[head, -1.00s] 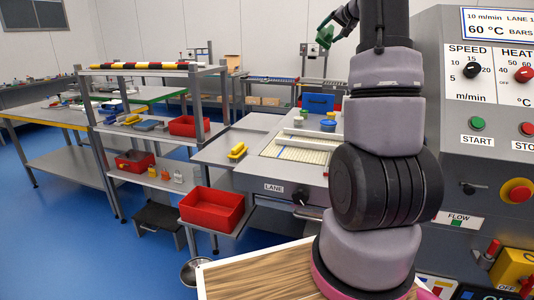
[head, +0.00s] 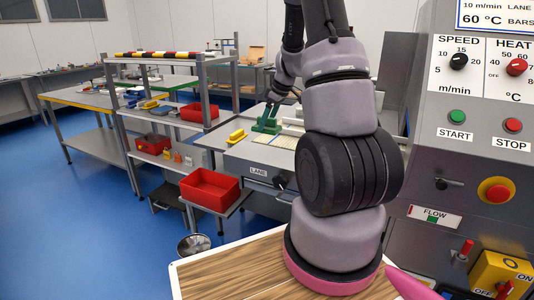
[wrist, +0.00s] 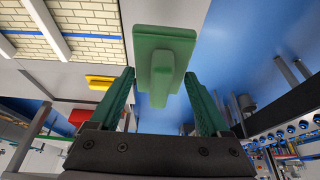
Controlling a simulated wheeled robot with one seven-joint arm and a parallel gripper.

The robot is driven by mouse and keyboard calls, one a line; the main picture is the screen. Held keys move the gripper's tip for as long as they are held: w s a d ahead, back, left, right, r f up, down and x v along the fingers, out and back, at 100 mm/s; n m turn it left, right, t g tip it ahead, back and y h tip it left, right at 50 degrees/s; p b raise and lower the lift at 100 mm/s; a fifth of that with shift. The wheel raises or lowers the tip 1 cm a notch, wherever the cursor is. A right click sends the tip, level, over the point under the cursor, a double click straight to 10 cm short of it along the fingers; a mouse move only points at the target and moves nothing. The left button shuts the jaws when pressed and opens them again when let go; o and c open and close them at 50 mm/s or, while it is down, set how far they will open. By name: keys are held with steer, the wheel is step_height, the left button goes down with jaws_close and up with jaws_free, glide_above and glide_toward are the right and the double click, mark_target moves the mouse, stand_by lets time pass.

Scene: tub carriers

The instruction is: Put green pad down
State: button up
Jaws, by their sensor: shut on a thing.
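The green pad (head: 266,126), a flat block with a raised grip, is held in my gripper (head: 273,106) low by the left part of the lane machine. In the wrist view the pad (wrist: 176,38) lies beyond the two green fingers of my gripper (wrist: 162,100), with its grip between them. The fingers are shut on it. Whether its underside touches a surface cannot be told. A yellow pad (head: 236,136) sits on the grey side plate (head: 218,139) to the left; it also shows in the wrist view (wrist: 100,82).
The lane machine's cream slatted bed (head: 280,140) lies right of the pad. A red tub (head: 210,190) stands on a low shelf at the front left. A shelf rack (head: 205,92) stands to the left. The control panel (head: 470,130) is close on the right.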

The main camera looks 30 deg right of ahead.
step_height(320, 180, down, 10)
steer(key=shift+r, duration=0.2)
steer(key=shift+f, duration=0.1)
steer(key=o, duration=1)
